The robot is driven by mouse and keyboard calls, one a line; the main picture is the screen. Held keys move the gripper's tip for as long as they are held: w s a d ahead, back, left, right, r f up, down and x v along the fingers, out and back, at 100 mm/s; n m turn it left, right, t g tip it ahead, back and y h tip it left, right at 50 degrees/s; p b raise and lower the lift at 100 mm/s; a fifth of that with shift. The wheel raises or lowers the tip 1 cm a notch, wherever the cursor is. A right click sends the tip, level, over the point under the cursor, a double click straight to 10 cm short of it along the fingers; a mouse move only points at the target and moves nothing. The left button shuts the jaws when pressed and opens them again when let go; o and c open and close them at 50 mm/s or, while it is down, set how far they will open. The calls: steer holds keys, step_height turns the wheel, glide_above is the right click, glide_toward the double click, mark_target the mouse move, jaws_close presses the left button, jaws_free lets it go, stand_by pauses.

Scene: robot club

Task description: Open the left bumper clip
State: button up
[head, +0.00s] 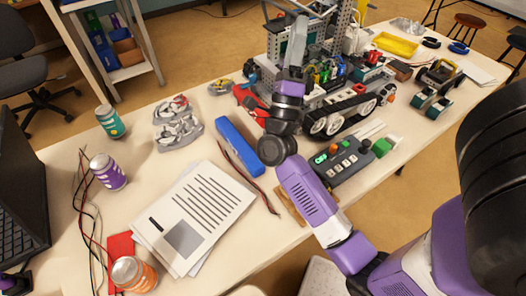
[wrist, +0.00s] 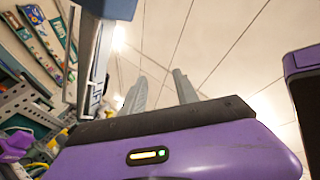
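The tracked club robot (head: 345,103) stands on the table in the head view, with grey perforated metal uprights and black treads. A red part (head: 248,98) shows at its left front, probably bumper. I cannot make out the left bumper clip; my arm covers part of the robot's front. My gripper (head: 298,38) is raised in front of the robot, fingers pointing up in the picture. In the wrist view the two grey fingers of my gripper (wrist: 160,85) stand apart with nothing between them. I cannot tell whether it touches the robot.
A grey controller (head: 343,160), a blue case (head: 238,146), papers (head: 197,217) and several cans lie near my arm. A yellow tray (head: 396,45) is behind right. In the wrist view, a grey metal bar (wrist: 86,60) and perforated metal (wrist: 24,103) stand close left of the fingers.

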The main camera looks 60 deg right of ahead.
steer(key=s+a+f+n+t+y, duration=0.2)
steer(key=a+f+n+t+y, duration=0.5)
steer(key=a+n+y, duration=0.5)
steer(key=s+a+f+n+t+y, duration=0.2)
steer(key=a+f+n+t+y, duration=0.5)
steer(key=n, duration=1.4)
steer(key=shift+s+a+f+n+y, duration=0.25)
steer(key=shift+a+f+y, duration=1.85)
steer(key=shift+a+y, duration=1.4)
steer(key=shift+a+h, duration=0.25)
steer(key=shift+h, duration=0.05)
steer(key=s+a+f+n+g+y, duration=0.2)
steer(key=s+a+f+n+g, duration=0.2)
steer(key=s+a, duration=0.3)
steer(key=shift+s+f, duration=0.25)
steer(key=shift+s, duration=0.45)
